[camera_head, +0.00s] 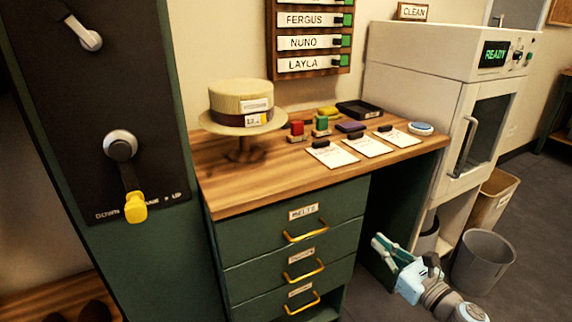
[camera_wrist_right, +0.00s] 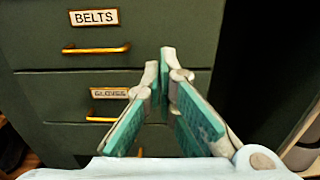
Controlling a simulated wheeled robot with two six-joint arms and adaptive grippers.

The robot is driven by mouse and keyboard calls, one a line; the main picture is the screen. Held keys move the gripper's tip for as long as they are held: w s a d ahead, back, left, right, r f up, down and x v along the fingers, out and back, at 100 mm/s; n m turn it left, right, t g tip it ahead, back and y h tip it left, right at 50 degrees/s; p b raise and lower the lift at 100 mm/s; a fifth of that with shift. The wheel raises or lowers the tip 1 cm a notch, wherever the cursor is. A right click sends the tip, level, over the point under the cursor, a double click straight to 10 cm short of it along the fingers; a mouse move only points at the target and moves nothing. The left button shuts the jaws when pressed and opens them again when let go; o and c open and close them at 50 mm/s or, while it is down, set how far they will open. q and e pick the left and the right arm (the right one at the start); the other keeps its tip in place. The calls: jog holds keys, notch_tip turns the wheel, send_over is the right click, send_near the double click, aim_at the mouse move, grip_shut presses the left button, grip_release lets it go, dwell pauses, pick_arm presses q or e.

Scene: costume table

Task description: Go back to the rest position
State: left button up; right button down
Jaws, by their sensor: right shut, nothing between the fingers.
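My right gripper (camera_head: 380,243) is at the lower right in the head view, in front of the dark green drawer cabinet (camera_head: 235,240). It is shut and holds nothing. In the right wrist view the tips of my right gripper (camera_wrist_right: 159,62) are together, pointing at the cabinet front. The belts drawer (camera_wrist_right: 130,52) and the gloves drawer (camera_wrist_right: 85,105) show behind them, both closed. I see no contact between the fingers and the handles. My left gripper is not in view.
The wooden table top (camera_head: 240,190) holds a straw hat (camera_head: 240,95) on a stand, stamps and paper cards (camera_head: 332,155). A grey bin (camera_head: 482,262) and a white cabinet machine (camera_head: 410,75) reading READY stand at right. A lever panel (camera_head: 85,170) stands at left.

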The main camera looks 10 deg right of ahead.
jog(key=s+d+f+m+g+h+p, duration=0.4)
jog(key=d+f+m+p, duration=0.4)
jog(key=m, duration=0.5)
jog(key=s+a+f+m+g+h+p, duration=0.25)
jog(key=s+f+m+g+p, duration=0.35)
jog(key=s+f+m, duration=0.65)
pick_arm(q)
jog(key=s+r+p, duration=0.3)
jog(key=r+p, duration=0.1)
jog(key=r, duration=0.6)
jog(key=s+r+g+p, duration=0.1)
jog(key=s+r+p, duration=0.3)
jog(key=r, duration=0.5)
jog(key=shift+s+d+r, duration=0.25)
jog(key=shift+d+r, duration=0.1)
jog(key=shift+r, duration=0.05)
pick_arm(e)
jog(key=s+a+f+m+g, duration=0.2)
jog(key=s+a+m, duration=0.2)
jog(key=s, duration=0.5)
jog(key=s+a+f+m+g+y, duration=0.1)
jog(key=s+a+f+m+g, duration=0.1)
jog(key=s, duration=0.6)
jog(key=s+a+f+m+g, duration=0.2)
jog(key=s+a+f+m, duration=0.2)
jog(key=s+a+m, duration=0.3)
jog(key=s, duration=0.2)
jog(key=shift+s+a+y, duration=0.25)
jog(key=shift+s+y, duration=0.1)
